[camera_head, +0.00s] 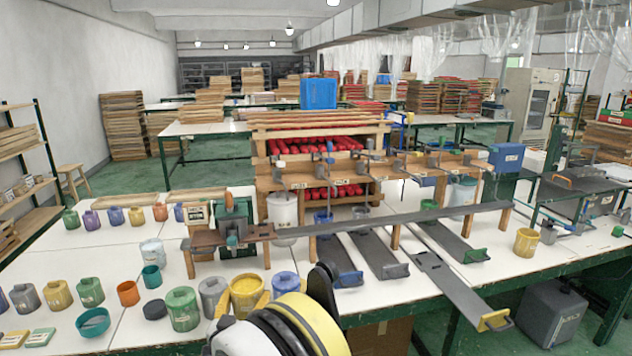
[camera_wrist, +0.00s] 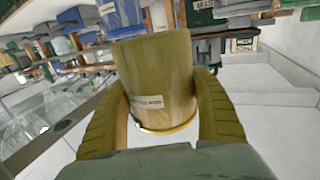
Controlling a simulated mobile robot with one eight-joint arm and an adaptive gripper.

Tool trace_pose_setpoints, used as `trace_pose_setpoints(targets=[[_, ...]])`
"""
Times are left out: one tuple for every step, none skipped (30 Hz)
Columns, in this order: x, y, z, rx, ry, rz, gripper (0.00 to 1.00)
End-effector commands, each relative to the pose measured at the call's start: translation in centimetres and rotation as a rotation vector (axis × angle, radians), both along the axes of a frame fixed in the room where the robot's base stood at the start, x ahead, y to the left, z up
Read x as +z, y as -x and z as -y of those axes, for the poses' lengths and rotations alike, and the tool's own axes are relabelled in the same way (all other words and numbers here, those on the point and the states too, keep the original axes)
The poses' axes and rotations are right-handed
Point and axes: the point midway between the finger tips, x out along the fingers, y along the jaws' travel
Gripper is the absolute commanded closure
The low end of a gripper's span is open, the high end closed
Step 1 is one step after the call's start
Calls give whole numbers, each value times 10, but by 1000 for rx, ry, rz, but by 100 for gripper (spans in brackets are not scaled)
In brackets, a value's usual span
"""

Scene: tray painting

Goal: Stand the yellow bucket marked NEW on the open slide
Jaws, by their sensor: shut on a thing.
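My gripper (camera_wrist: 160,82) is shut on a yellow bucket (camera_wrist: 155,70), with one yellow finger on each side of it. The bucket's label shows in the wrist view, but its print is too small to read surely. In the head view the held bucket (camera_head: 247,292) is at the front of the table, open mouth up, with yellow contents showing. The open slide (camera_head: 450,288) is a long grey board with a yellow end, pulled out past the table's front edge at the right. Its top is bare, and my gripper is well left of it.
Another yellow bucket (camera_head: 525,242) stands at the table's right. A green pot (camera_head: 182,309) and a blue pot (camera_head: 286,283) stand close to the held bucket.

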Motion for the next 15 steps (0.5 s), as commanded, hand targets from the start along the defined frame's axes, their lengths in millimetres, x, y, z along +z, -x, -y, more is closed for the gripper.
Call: trace_pose_setpoints(targets=[[4, -5, 11, -1, 1, 0, 71], [6, -8, 18, 1, 1, 0, 71], [10, -13, 28, 4, 1, 0, 71], [12, -16, 37, 6, 1, 0, 71], [15, -20, 46, 9, 1, -1, 71], [19, -24, 59, 12, 1, -1, 71], [23, -28, 69, 15, 1, -1, 71], [26, -31, 80, 19, 1, -1, 71], [31, -35, 97, 23, 1, -2, 71], [36, -38, 111, 26, 1, -2, 71], [40, -40, 126, 30, 1, -2, 71], [46, -42, 149, 35, 1, -2, 71], [52, -43, 167, 40, 0, -3, 71], [57, -43, 185, 46, 0, -3, 71], [64, -42, 211, 53, 0, -3, 71]])
